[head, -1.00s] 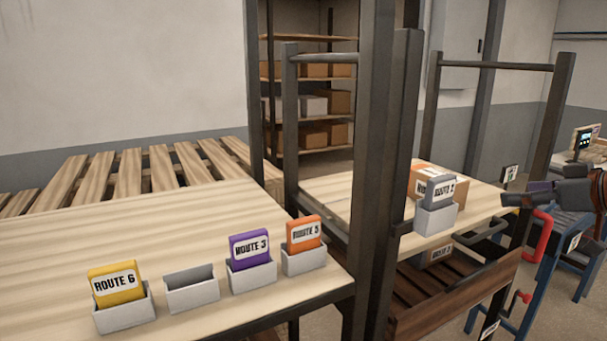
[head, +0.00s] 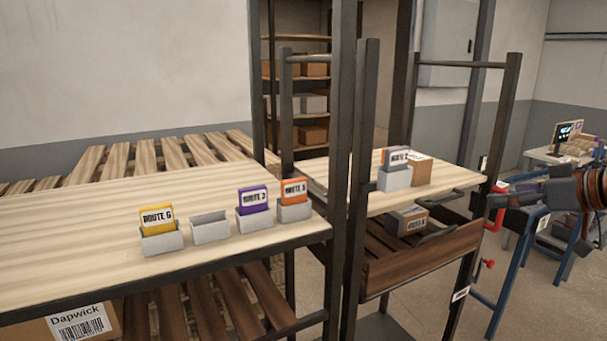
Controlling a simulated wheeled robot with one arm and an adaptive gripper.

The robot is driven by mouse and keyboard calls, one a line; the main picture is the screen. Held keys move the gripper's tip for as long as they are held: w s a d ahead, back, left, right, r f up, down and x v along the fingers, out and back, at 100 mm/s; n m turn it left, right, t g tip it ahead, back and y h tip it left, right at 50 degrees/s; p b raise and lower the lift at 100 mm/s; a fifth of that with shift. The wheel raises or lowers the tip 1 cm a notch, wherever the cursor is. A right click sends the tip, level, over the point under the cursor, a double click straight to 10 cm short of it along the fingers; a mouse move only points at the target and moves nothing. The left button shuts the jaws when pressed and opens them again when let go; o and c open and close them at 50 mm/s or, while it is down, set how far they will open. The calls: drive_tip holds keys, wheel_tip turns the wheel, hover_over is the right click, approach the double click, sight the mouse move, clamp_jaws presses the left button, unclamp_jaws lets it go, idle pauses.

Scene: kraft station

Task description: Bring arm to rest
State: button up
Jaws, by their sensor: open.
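My gripper (head: 513,200) shows at the right edge of the head view, at the end of my dark arm. It is open, with nothing seen between its fingers. It is in the air, in front of a blue-framed stand and to the right of the cart. Much of my arm lies outside the frame.
A wooden table (head: 70,215) holds a yellow Route 6 card (head: 157,219), a purple Route 3 card (head: 254,200), an orange card (head: 294,191) and an empty grey holder (head: 210,228). A dark-framed cart (head: 420,255) stands right of it. Bare floor shows at lower right.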

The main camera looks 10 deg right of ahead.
drive_tip(key=s+a+f+g+p, duration=0.1)
drive_tip(key=s+a+f+g, duration=0.15)
drive_tip(key=a, duration=0.65)
drive_tip(key=s+a+f+g, duration=0.2)
drive_tip(key=a+f+g, duration=0.15)
drive_tip(key=a, duration=0.55)
drive_tip(key=s+a+f+g+p, duration=0.15)
drive_tip(key=a+f, duration=0.25)
drive_tip(key=a, duration=0.5)
drive_tip(key=s+f+m+g+h, duration=0.2)
drive_tip(key=s+f, duration=0.4)
drive_tip(key=s, duration=0.4)
drive_tip(key=s+f+m+g+h+p, duration=0.1)
drive_tip(key=s+f+m+g+h, duration=0.1)
drive_tip(key=s+f+g, duration=0.2)
drive_tip(key=s+a+f, duration=0.1)
drive_tip(key=s+f, duration=0.2)
drive_tip(key=s, duration=0.4)
drive_tip(key=shift+f+h, duration=0.15)
drive_tip(key=shift+h, duration=0.25)
